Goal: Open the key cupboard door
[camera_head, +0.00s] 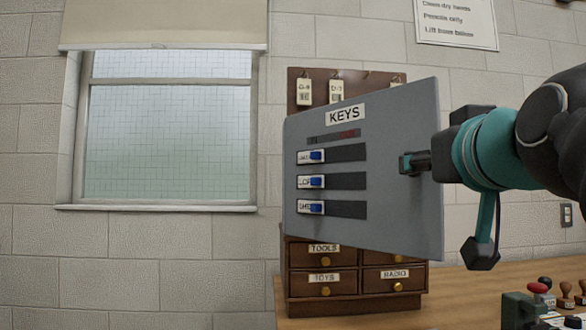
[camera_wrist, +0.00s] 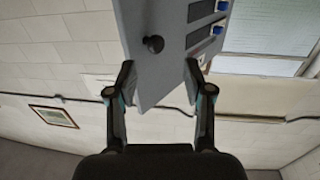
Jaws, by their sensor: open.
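The key cupboard door (camera_head: 400,222) is a grey panel marked KEYS, with three dark slots and blue-and-white sliders (camera_head: 312,182) at their left ends. It stands at an angle to the wall; how far it is open I cannot tell. In the wrist view the door (camera_wrist: 133,12) carries a round black knob (camera_wrist: 152,44). My gripper (camera_head: 411,163) is at the door's right edge in the head view. In the wrist view my gripper (camera_wrist: 160,78) has its fingers apart, around the lower end of the panel, with the knob beyond the tips. Contact is unclear.
A dark wooden board with hanging tags (camera_head: 304,92) shows behind the door's top, and small wooden drawers (camera_head: 325,283) stand below it on a wooden counter (camera_head: 460,292). Stamps (camera_head: 540,290) stand at the lower right. A window (camera_head: 165,140) is at the left.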

